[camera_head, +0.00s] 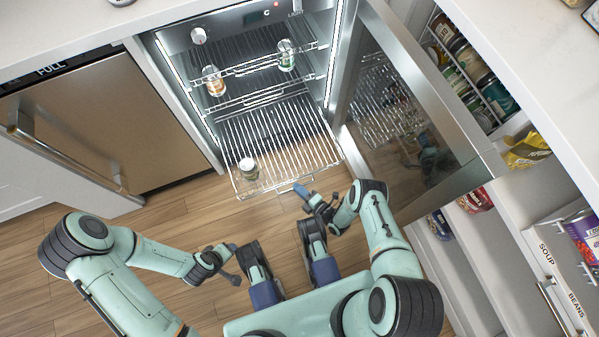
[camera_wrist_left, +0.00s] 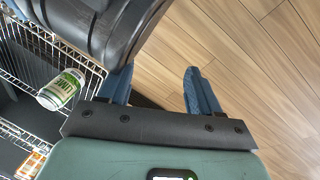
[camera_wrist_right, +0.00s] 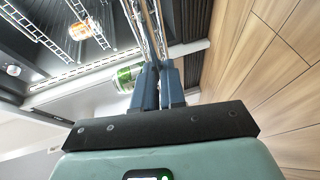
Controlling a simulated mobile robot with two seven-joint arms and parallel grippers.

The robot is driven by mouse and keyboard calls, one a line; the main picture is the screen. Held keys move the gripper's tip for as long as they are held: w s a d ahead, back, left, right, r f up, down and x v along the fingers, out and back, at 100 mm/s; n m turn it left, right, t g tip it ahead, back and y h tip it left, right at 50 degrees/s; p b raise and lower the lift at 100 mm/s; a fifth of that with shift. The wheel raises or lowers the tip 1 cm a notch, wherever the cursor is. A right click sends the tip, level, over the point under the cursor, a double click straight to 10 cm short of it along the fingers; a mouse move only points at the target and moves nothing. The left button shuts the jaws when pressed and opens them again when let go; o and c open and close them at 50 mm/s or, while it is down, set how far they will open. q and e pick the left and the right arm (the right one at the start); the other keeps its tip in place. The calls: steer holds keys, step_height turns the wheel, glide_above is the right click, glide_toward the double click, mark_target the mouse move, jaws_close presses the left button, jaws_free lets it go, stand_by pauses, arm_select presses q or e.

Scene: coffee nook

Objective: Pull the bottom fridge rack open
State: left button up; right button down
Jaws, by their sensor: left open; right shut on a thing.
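The open fridge (camera_head: 325,50) holds wire racks. The bottom rack (camera_head: 285,150) is slid out past the fridge front, over the floor, with a light-lidded can (camera_head: 248,168) standing near its front left corner. My right gripper (camera_head: 301,190) is at the rack's front edge, shut on it; in the right wrist view its fingers (camera_wrist_right: 158,85) are together around the wire. My left gripper (camera_head: 234,262) is to the left and nearer me, apart from the rack. In the left wrist view its fingers (camera_wrist_left: 158,88) are spread with nothing between them.
The glass fridge door (camera_head: 400,130) stands open at right, close to my right arm. An orange can (camera_head: 213,80) and a green can (camera_head: 287,55) stand farther inside. A dishwasher (camera_head: 110,125) is at left, and stocked pantry shelves (camera_head: 500,200) are at right. Wood floor (camera_head: 165,225) is clear at left.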

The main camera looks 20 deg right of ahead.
steer(key=shift+f, duration=0.1)
steer(key=c, duration=1.2)
jaws_free()
arm_select(q)
steer(key=shift+h, duration=0.3)
steer(key=r+p, duration=0.1)
steer(key=d+r+p, duration=0.1)
steer(key=r, duration=0.1)
steer(key=d+r+p, duration=0.1)
steer(key=r, duration=0.1)
steer(key=shift+s+d+p, duration=0.1)
steer(key=shift+s+p, duration=0.2)
steer(key=shift+p, duration=0.05)
arm_select(e)
steer(key=v, duration=1.3)
steer(key=shift+s+d, duration=0.1)
steer(key=shift+s, duration=0.1)
